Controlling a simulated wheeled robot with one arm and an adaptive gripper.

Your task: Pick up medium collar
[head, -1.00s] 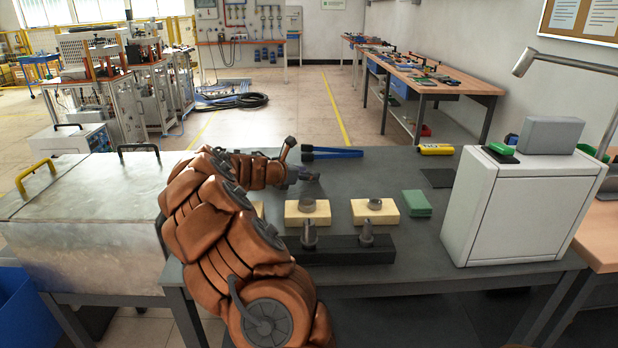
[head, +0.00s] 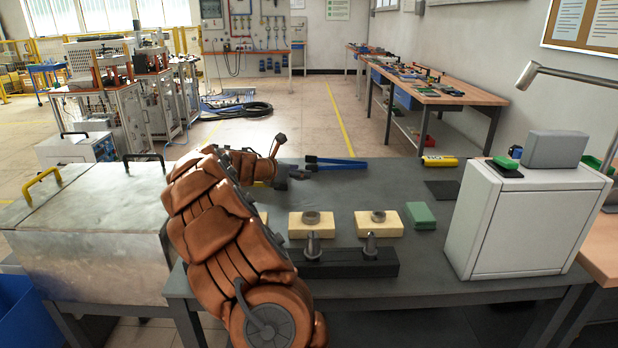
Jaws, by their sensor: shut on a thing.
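My gripper (head: 284,181) is at the far end of my bent arm, above the back left of the dark bench. It is shut on a small piece, taken to be the medium collar, which is mostly hidden at this size.
A black bar (head: 345,263) with two upright metal pegs stands in front of the blocks. A green block (head: 420,215), a white cabinet (head: 520,225) and blue-handled tongs (head: 337,163) are on the bench (head: 430,262). A metal box (head: 85,230) stands at left.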

